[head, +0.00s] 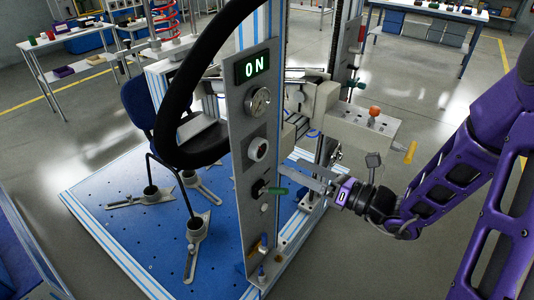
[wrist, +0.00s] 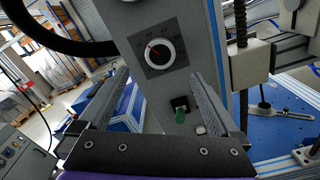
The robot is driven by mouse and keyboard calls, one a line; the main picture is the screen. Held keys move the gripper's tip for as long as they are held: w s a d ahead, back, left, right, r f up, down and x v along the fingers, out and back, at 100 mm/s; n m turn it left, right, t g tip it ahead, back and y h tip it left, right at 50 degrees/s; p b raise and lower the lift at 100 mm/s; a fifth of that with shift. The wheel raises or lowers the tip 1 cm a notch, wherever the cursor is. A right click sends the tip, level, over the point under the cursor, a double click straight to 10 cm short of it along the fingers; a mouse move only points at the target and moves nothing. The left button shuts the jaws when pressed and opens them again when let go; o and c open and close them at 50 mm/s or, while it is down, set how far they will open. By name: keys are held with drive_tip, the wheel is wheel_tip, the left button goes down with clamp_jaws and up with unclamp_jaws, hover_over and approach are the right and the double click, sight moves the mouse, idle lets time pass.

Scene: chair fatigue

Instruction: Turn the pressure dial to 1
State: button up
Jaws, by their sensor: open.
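The pressure dial (head: 258,149) is a round knob with a white rim on the front of the grey upright panel, below a round gauge. In the wrist view the dial (wrist: 158,51) has a dark square plate with a scale around it. A red mark shows at its upper left; the numbers are too small to read surely. My gripper (head: 292,175) is to the right of the panel, a little lower than the dial. In the wrist view my gripper (wrist: 158,78) is open and empty, its fingers apart on either side below the dial, not gripping it.
A beige machine part (head: 345,131) juts out behind.

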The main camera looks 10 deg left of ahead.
sight(262, 152)
drive_tip(key=x, duration=0.8)
drive_tip(key=shift+w+a, duration=0.15)
drive_tip(key=shift+a, duration=0.2)
drive_tip(key=c, duration=1.4)
